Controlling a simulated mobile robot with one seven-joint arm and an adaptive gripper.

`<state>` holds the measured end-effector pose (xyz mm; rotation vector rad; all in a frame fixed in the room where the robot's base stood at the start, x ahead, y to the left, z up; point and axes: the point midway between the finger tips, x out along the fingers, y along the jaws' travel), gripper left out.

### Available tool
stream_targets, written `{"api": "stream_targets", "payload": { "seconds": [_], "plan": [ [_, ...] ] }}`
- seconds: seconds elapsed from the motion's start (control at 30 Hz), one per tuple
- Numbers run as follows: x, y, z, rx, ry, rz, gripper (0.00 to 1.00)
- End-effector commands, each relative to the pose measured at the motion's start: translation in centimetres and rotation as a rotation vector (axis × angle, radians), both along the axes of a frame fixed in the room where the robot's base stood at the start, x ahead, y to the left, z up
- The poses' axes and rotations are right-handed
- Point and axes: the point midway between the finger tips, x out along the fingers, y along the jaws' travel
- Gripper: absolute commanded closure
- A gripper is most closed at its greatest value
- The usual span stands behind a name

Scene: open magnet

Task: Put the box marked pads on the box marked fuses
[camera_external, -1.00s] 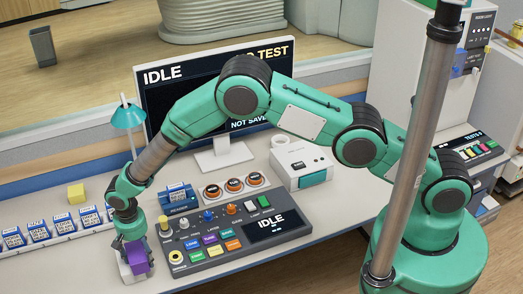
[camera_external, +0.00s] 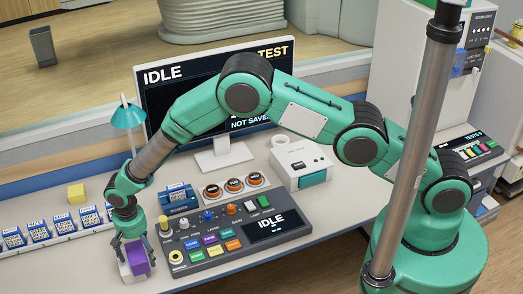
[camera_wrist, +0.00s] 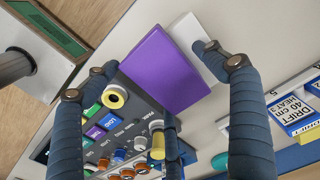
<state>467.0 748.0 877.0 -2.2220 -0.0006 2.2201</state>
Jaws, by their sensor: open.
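A purple box (camera_external: 138,259) stands at the table's front edge, left of the control console. A pale white face or block (camera_external: 124,271) adjoins it; I cannot tell whether it is part of the same box. In the wrist view the purple (camera_wrist: 158,68) and white (camera_wrist: 196,46) surfaces lie between my spread fingers. My gripper (camera_external: 130,243) is open, just above and around the purple box. No marking for pads or fuses is readable on any box. My gripper also shows in the wrist view (camera_wrist: 150,76).
The control console (camera_external: 240,246) with knobs and buttons is right of my gripper. A row of blue-and-white labelled boxes (camera_external: 38,234) stands at the left. A yellow block (camera_external: 76,194), a blue box (camera_external: 178,197), a teal lamp (camera_external: 128,117) and the monitor (camera_external: 160,105) are behind.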

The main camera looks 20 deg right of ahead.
Motion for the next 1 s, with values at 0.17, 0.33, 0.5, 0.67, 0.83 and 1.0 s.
{"api": "stream_targets", "payload": {
  "seconds": [0.17, 0.33, 0.5, 0.67, 0.83, 1.0],
  "plan": [
    [0.0, 0.1, 2.1, 0.002, -0.001, 0.0, 0.16],
    [0.0, 0.1, 4.6, 0.002, -0.001, 0.0, 0.16],
    [0.1, 0.1, 7.4, 0.003, -0.002, 0.0, 0.16],
    [0.0, 0.1, 9.4, 0.001, -0.001, 0.0, 0.16],
    [0.0, 0.0, 10.6, 0.0, 0.0, 0.0, 0.16],
    [0.0, 0.0, 11.1, 0.0, 0.0, 0.0, 0.16]
  ]
}}
